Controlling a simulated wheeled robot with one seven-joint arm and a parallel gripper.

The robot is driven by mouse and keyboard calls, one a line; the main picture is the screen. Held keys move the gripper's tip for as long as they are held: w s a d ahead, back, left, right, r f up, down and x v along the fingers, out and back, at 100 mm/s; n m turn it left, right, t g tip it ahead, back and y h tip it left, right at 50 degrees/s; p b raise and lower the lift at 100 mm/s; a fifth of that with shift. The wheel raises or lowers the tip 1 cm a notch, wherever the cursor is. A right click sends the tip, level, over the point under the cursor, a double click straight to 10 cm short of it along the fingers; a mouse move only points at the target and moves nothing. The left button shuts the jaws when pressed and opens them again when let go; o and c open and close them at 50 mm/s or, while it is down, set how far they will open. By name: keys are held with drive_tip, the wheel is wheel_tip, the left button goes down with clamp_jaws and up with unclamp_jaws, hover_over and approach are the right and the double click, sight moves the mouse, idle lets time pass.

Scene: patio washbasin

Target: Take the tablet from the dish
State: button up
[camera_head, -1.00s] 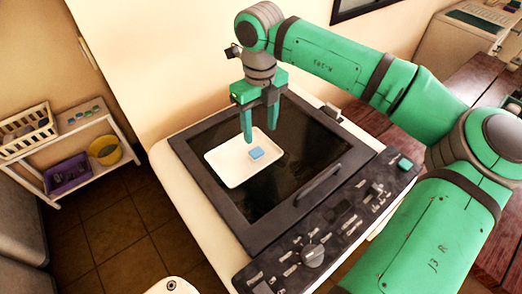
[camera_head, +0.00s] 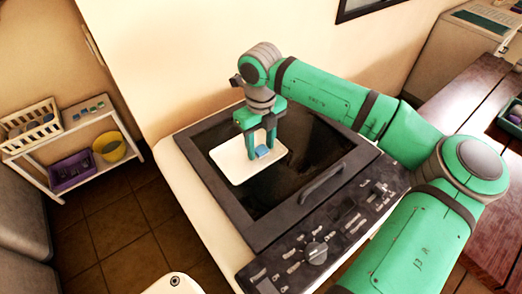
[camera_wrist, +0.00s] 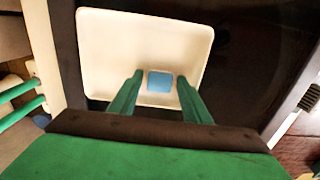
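The tablet (camera_head: 262,153) is a small blue block lying on the white dish (camera_head: 233,168). The dish is a shallow rectangular tray on the dark lid of a machine. In the wrist view the tablet (camera_wrist: 160,81) lies toward the near edge of the dish (camera_wrist: 145,35). My gripper (camera_head: 261,150) points down over the dish. It is open, and in the wrist view its fingers (camera_wrist: 160,78) stand on the left and right of the tablet with a gap on each side. Whether the fingertips have reached the tablet's height is hard to tell.
The dark lid (camera_head: 310,160) has a raised handle (camera_head: 321,184), and a control panel with a knob (camera_head: 316,252) runs along its front. A shelf at the left holds a white basket (camera_head: 32,125), a purple bin (camera_head: 72,172) and a yellow bucket (camera_head: 110,148). A wooden table (camera_head: 460,110) stands right.

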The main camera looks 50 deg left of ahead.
drive_tip(key=c, duration=0.7)
drive_tip(key=shift+c, duration=0.2)
drive_tip(key=shift+r, duration=0.15)
